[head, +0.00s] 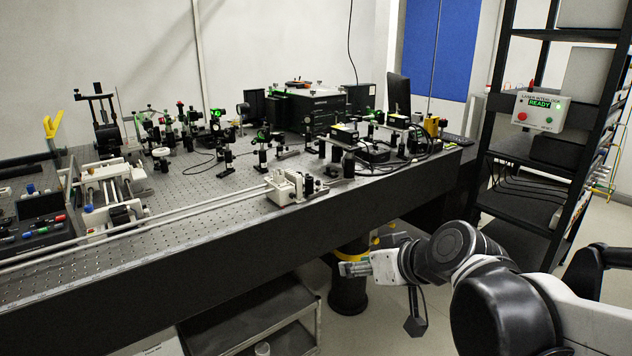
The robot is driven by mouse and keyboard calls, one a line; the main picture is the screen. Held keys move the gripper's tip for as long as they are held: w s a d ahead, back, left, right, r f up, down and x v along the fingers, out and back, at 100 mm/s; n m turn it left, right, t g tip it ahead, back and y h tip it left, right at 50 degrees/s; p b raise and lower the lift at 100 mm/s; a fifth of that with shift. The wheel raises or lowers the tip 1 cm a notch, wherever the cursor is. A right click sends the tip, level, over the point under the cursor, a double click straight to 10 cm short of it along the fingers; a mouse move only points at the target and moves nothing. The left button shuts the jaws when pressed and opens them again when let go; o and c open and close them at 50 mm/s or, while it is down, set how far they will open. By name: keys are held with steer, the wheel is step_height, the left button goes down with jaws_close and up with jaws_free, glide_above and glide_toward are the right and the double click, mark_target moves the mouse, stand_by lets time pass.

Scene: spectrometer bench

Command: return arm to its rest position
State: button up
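My arm comes in from the lower right of the head view, black and white, and reaches left in front of the bench's right part. My gripper (355,269) is at its end, pointing left, below the level of the bench top and in front of a dark bench leg with a yellow band. It appears clear of the bench edge. The fingers are small and seen from the side, so I cannot tell whether they are open or shut. I see nothing clearly held in it.
The optical bench (240,187) carries several optics and a white rail stage (290,188) near its front edge. A dark cart (255,335) stands below. A black rack (520,150) with a control box (540,111) reading READY stands right. Bare floor shows between bench and rack.

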steer(key=s+d+r+m+g+h+p, duration=0.1)
steer(key=s+d+r+m+h+p, duration=0.1)
steer(key=s+d, duration=0.3)
steer(key=s+d+r+m+g+h+p, duration=0.1)
steer(key=s+d+r+m+h+p, duration=0.1)
steer(key=s, duration=0.7)
steer(key=d+h+p, duration=0.1)
steer(key=d+p, duration=0.1)
steer(key=d, duration=0.1)
steer(key=shift+s+d+m+h, duration=0.15)
steer(key=shift+s+m+h, duration=0.05)
steer(key=shift+m+h, duration=0.1)
